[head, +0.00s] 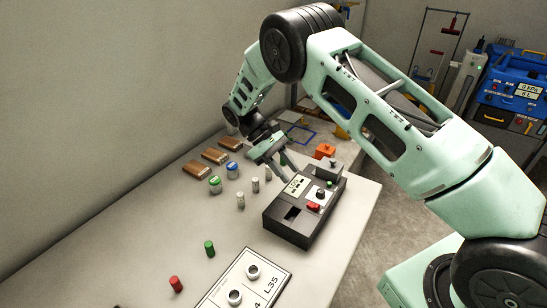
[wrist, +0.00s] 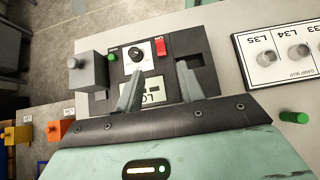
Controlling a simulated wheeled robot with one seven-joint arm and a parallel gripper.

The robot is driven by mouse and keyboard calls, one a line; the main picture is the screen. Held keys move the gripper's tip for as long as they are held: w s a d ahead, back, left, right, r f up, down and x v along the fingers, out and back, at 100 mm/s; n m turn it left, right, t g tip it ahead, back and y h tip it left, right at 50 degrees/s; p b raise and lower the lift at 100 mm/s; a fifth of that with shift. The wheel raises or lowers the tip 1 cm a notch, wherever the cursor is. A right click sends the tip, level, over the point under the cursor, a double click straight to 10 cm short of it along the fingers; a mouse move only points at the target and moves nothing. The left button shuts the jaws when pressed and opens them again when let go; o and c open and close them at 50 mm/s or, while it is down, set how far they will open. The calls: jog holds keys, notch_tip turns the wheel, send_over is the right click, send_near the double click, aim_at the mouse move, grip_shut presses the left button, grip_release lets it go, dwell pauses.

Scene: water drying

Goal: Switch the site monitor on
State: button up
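The site monitor appears to be the dark box (head: 291,226) on the table, with a pale screen (head: 297,185), a black knob on a white plate, a red switch (head: 314,206) and a dark recess. The wrist view shows its knob (wrist: 139,54), red switch (wrist: 161,46) and green button (wrist: 112,57), with the screen (wrist: 152,98) partly hidden by my fingers. The screen carries dark characters, too small to read fully. My gripper (wrist: 159,72) is open and empty, its fingers over the box. In the head view my gripper (head: 284,172) is by the screen end.
A white card with round sockets (head: 262,287) lies at the front.

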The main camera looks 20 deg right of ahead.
jog(key=b+v, duration=0.1)
jog(key=v, duration=0.5)
jog(key=shift+w+a, duration=0.1)
